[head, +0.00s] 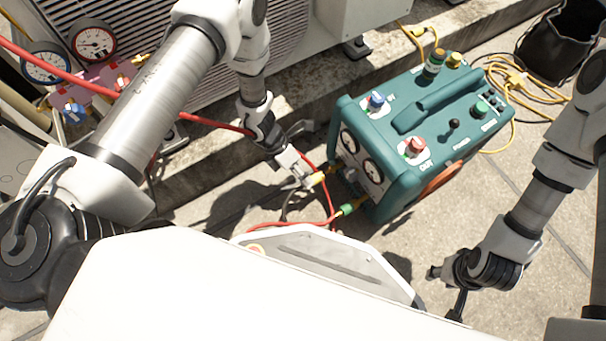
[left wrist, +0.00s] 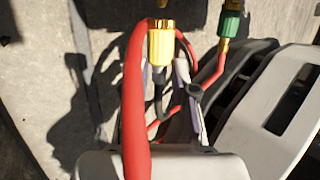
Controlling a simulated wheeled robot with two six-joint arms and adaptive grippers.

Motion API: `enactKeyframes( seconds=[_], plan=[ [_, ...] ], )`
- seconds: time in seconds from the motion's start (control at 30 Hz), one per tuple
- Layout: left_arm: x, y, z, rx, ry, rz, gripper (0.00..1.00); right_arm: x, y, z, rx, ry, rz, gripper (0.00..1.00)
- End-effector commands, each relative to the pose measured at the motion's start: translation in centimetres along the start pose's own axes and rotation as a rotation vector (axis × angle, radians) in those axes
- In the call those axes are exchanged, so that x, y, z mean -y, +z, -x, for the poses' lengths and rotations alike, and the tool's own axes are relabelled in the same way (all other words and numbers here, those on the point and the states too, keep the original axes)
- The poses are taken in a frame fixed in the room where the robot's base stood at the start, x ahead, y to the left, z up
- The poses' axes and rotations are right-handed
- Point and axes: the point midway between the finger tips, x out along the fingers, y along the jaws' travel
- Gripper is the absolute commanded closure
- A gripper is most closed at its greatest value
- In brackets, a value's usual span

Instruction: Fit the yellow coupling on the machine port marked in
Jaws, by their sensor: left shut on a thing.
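The yellow coupling (head: 319,177) is on the end of a hose, just off the front face of the teal machine (head: 408,190). My left gripper (head: 303,178) is shut on it. In the left wrist view the coupling (left wrist: 161,46) sits upright between the fingers, below a small brass fitting (left wrist: 161,5) at the top edge. A gap shows between them. I cannot read the port's marking. A green coupling (head: 347,209) sits at the machine's lower front and also shows in the left wrist view (left wrist: 230,25). My right gripper (head: 445,290) is open and empty above the paving.
A red hose (left wrist: 135,90) passes close beside my left gripper. A gauge manifold (head: 100,85) is at the left, by the condenser (head: 350,20). A black bucket (head: 560,45) and yellow cable (head: 515,80) lie behind the machine. Paving between machine and right gripper is clear.

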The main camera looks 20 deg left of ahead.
Motion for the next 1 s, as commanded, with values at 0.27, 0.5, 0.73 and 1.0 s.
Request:
enactKeyframes(
  seconds=[0.27,0.5,0.73,1.0],
  plan=[
    [0.0,0.0,0.0,0.000,0.000,0.000,1.00,0.0,0.0,0.0,0.000,0.000,0.000,0.60],
    [0.0,0.1,-0.1,0.000,0.000,0.000,1.00,0.0,0.0,-0.1,0.000,0.000,0.000,0.60],
    [-0.1,0.5,-0.2,0.001,0.000,0.000,1.00,0.0,0.0,-0.2,0.000,0.000,0.000,0.60],
    [0.0,1.0,-0.3,0.001,0.000,0.000,1.00,0.0,0.0,-0.3,0.000,0.000,0.000,0.60]
  ],
)
